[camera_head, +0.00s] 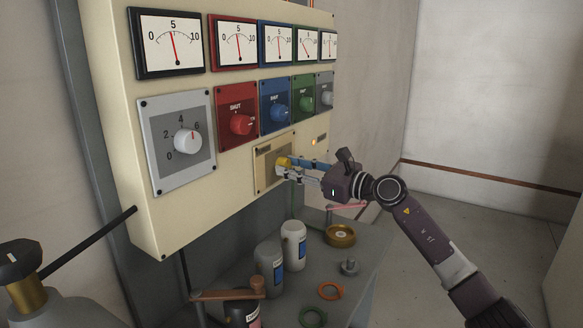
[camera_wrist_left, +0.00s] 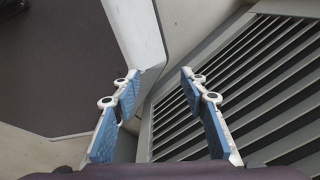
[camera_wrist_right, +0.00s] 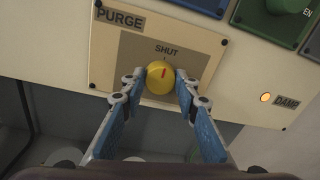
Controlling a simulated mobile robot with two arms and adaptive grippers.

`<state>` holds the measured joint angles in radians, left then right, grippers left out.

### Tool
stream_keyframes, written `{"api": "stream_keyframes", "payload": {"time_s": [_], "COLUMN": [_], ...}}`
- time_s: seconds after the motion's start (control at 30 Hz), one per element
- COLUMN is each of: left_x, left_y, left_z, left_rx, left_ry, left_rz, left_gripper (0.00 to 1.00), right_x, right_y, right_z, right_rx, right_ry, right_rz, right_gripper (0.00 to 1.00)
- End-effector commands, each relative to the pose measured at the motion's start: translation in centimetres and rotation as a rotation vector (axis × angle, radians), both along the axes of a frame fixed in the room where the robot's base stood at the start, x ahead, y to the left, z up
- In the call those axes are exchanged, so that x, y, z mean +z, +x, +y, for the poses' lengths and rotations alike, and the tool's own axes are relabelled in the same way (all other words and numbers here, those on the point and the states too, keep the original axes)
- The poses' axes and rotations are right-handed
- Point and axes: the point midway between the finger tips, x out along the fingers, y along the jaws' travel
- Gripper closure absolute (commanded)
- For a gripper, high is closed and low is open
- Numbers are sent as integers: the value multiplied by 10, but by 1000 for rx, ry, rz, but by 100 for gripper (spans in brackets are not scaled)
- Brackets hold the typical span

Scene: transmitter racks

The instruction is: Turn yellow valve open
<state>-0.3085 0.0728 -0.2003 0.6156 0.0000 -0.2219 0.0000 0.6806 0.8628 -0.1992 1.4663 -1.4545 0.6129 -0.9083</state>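The yellow valve (camera_wrist_right: 160,78) is a round knob on a beige panel (camera_wrist_right: 207,52) labelled PURGE. Its red mark points up, with a slight tilt, toward the word SHUT. My right gripper (camera_wrist_right: 161,74) has one fingertip at each side of the knob, and both appear to touch it. My left gripper (camera_wrist_left: 157,75) is open and empty in the left wrist view, above a slatted grille, and is not visible in the head view.
Red (camera_head: 240,124), blue (camera_head: 280,111) and green (camera_head: 306,103) valves sit above the yellow one, below several gauges. A grey dial (camera_head: 187,141) is at left. An orange lamp (camera_wrist_right: 266,98) is right of the PURGE panel. Bottles and rings stand on a table (camera_head: 345,285) below.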

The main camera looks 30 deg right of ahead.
Motion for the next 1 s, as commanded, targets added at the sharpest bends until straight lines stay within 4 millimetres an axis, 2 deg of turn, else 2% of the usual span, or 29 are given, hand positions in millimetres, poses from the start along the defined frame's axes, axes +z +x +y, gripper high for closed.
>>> {"api": "stream_keyframes", "payload": {"time_s": [0.1,0.47,1.0], "left_x": [0,10,60], "left_y": [0,14,13], "left_z": [3,5,5], "left_rx": [-2,-3,-2], "left_ry": [3,4,5], "left_rz": [0,-20,-19], "left_gripper": [60,60,60], "right_x": [0,3,7], "right_y": [0,0,1], "right_z": [0,0,-1], "right_rx": [0,-1,-2], "right_ry": [0,58,448], "right_rz": [-1,33,262], "right_gripper": [96,96,96]}}
